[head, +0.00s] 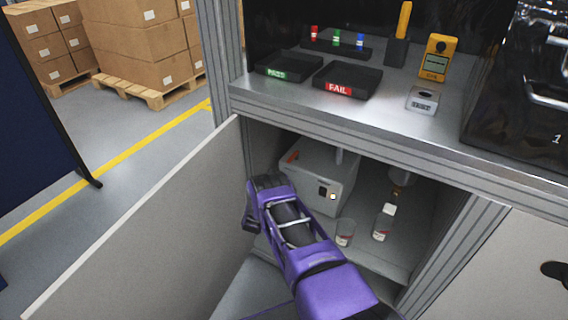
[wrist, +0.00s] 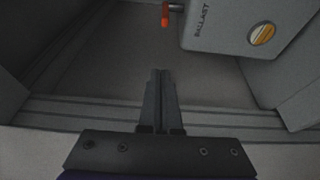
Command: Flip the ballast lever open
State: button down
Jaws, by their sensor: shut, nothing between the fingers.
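A pale box (head: 325,172) stands inside the open cupboard. In the wrist view the box (wrist: 222,24) shows the word BALLAST and a round yellow-and-white spot. A short grey lever with an orange tip (wrist: 165,20) sticks out from the box's left side in the wrist view. My gripper (wrist: 160,72) is shut and empty, its fingertips apart from the lever and below it in the picture. In the head view my purple arm reaches into the cupboard opening, left of and in front of the box; the fingertips are hidden there. A small orange-red patch (head: 293,156) shows at the box's left side.
The cupboard door (head: 150,235) stands open at the left. A glass (head: 345,233) and a white-capped bottle (head: 384,222) stand right of my arm. The cupboard's front sill (wrist: 70,112) crosses beneath my fingers. PASS (head: 289,66) and FAIL (head: 348,79) trays sit on the bench above.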

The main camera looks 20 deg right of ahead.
jog(key=shift+w+d+b, duration=0.8)
jog(key=shift+w+d, duration=0.05)
jog(key=shift+d, duration=0.45)
jog(key=shift+w+d+b, duration=0.8)
jog(key=shift+w+d, duration=0.1)
jog(key=shift+d, duration=0.4)
jog(key=shift+w+d+b, duration=0.8)
jog(key=shift+w+d, duration=0.05)
jog(key=shift+d, duration=0.45)
jog(key=shift+s+d+r, duration=0.1)
